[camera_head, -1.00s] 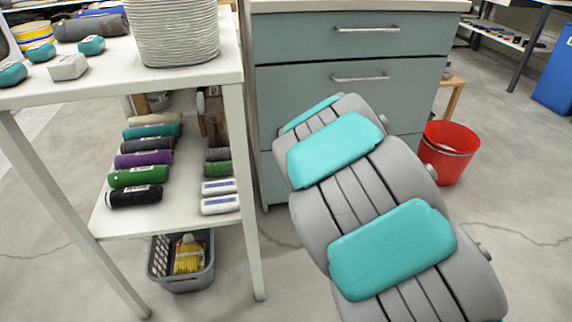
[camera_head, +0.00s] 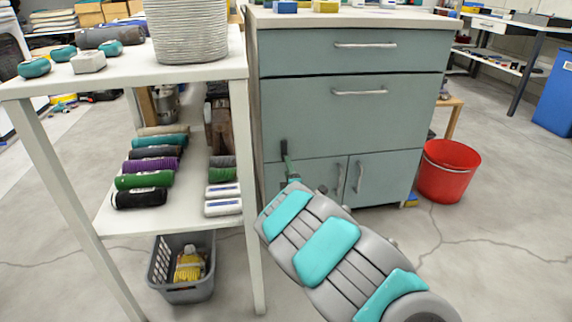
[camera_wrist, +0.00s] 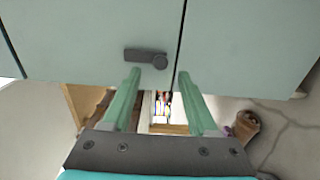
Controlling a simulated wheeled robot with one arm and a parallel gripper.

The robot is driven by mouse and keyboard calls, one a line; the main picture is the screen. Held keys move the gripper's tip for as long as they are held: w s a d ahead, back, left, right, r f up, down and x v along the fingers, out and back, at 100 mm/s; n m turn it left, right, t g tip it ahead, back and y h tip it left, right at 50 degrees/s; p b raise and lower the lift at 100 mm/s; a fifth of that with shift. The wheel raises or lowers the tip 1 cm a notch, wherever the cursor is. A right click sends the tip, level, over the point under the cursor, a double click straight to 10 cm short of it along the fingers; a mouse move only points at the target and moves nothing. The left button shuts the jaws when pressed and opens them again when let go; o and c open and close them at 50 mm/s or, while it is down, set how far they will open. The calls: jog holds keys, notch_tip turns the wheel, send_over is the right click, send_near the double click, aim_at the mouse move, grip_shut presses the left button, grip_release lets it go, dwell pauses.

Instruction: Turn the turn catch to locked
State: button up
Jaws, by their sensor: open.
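The turn catch (camera_wrist: 146,56) is a dark grey bar with a round knob, on the pale green cabinet front beside a narrow gap between panels. In the wrist view the bar points left from the knob. In the head view a small dark upright piece (camera_head: 284,147) at the cabinet's left side looks like the same catch. My gripper (camera_wrist: 159,76) is open and empty, with its two green fingers pointing at the cabinet. The catch is just beyond the fingertips, nearer the left finger. Contact cannot be told. My arm hides part of the lower cabinet in the head view.
The grey-green cabinet (camera_head: 350,120) has drawers above two lower doors. A white shelf table (camera_head: 175,230) with rolls and boxes stands close at left, a grey basket (camera_head: 182,290) beneath it. A red bucket (camera_head: 447,172) stands right of the cabinet. The floor at front right is clear.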

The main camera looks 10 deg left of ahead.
aim_at(284, 151)
jog(key=shift+b+x, duration=0.3)
jog(key=shift+x, duration=2.15)
grip_shut()
